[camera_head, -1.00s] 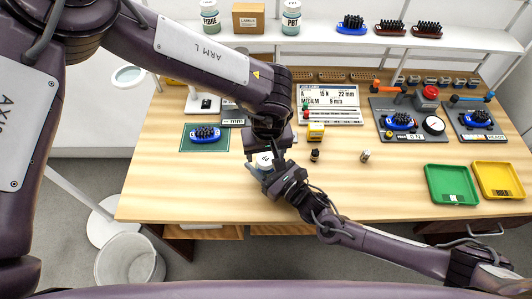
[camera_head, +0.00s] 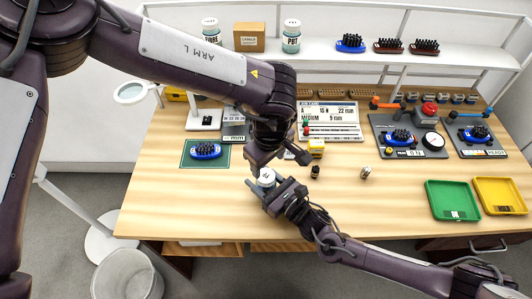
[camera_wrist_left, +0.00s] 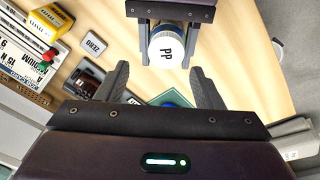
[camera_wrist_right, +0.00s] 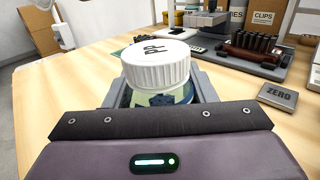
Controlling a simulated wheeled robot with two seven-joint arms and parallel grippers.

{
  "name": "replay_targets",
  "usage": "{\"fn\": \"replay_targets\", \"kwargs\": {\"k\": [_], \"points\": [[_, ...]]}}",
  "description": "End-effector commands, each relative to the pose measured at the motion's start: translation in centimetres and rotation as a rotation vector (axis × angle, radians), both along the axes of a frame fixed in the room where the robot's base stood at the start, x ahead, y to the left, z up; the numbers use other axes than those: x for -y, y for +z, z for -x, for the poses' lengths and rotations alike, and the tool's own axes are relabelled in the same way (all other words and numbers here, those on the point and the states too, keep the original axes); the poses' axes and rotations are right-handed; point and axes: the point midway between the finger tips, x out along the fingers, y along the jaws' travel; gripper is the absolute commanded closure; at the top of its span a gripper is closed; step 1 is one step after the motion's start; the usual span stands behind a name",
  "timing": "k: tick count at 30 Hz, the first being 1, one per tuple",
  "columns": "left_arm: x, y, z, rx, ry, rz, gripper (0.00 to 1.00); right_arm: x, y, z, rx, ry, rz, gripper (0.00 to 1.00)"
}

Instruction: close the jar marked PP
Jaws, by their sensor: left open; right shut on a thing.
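The jar marked PP (camera_wrist_right: 160,98) has a white lid (camera_wrist_right: 157,65) on top, with PP printed on it. I cannot tell if the lid is fully tightened. My right gripper (camera_head: 272,190) is shut on the jar body and holds it upright over the front part of the table. In the left wrist view the lid (camera_wrist_left: 168,48) lies beyond the fingers of my left gripper (camera_wrist_left: 162,85). My left gripper is open and empty, above the jar and apart from the lid.
A ZERO block (camera_wrist_left: 92,46) and a yellow box (camera_head: 316,149) lie near the jar. A blue brush (camera_head: 206,151) on a green mat stands left. Green (camera_head: 453,187) and yellow trays (camera_head: 500,183) are at right. The front middle of the table is mostly clear.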

Motion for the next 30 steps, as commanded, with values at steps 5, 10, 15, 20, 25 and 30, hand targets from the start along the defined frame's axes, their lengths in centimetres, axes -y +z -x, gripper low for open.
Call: {"fn": "replay_targets", "kwargs": {"k": [5, 10, 15, 20, 25, 30], "points": [[0.2, 0.3, 0.0, -0.007, 0.440, 0.062, 0.39, 0.0, -0.1, 0.0, -0.001, 0.000, 0.001, 1.00], [0.4, 0.7, 0.0, -0.013, 0.863, 0.111, 0.39, 0.0, -0.1, 0.0, -0.001, 0.000, 0.001, 1.00], [0.4, 1.0, -0.1, -0.019, 1.288, 0.154, 0.39, 0.0, 0.0, 0.0, -0.001, 0.000, 0.001, 1.00], [0.3, 1.4, -0.1, -0.021, 1.690, 0.185, 0.39, 0.0, 0.0, 0.0, -0.001, 0.000, 0.001, 1.00], [0.2, 1.8, -0.2, -0.019, 2.117, 0.209, 0.39, 0.0, 0.0, 0.0, -0.001, 0.000, 0.001, 1.00], [-0.1, 2.1, -0.2, -0.005, 2.542, 0.218, 0.39, 0.0, 0.0, 0.0, -0.001, 0.000, 0.001, 1.00]]}}
